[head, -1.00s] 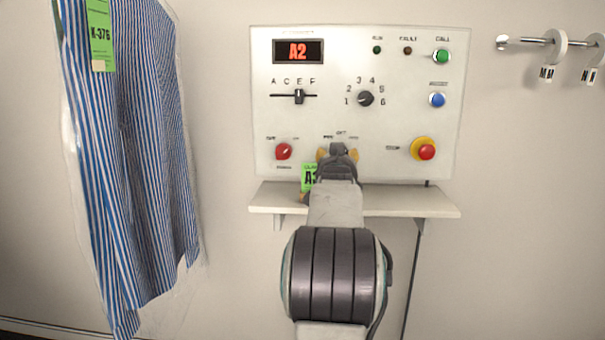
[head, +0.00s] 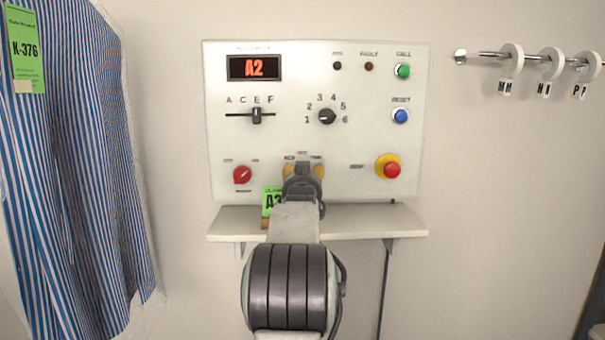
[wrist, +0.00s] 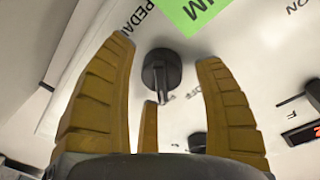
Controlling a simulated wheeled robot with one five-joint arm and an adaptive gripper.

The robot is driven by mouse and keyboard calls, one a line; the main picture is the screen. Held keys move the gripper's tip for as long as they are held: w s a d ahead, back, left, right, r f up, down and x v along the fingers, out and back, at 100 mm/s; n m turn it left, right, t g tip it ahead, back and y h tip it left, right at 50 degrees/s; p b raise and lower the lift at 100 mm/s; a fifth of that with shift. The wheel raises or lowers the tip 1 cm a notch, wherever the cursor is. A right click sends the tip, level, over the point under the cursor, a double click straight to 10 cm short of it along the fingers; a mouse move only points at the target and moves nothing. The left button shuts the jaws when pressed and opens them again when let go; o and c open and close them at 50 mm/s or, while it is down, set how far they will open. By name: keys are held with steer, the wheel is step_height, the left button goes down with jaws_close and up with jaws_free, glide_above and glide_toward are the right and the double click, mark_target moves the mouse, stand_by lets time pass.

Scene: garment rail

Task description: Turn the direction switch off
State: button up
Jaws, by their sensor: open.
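The direction switch shows in the wrist view as a round black knob (wrist: 161,72) with a raised pointer bar. The bar points toward the bottom of that picture, and small labels beside it are partly hidden and hard to read. My gripper (wrist: 165,52) is open, with yellow fingers to the left and right of the knob and a third finger below it. I see no clear contact with the knob. In the head view my gripper (head: 303,172) is in front of the panel's lower middle and hides the switch behind it.
The white control panel (head: 290,140) also carries a red knob (head: 242,175), a numbered dial (head: 327,116), a slider (head: 257,115) and a red stop button (head: 392,170). A shelf (head: 375,220) juts out below. A striped garment (head: 70,170) hangs left; a rail (head: 487,56) with ring tags is right.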

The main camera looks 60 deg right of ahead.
steer(key=shift+d, duration=0.15)
steer(key=c, duration=1.2)
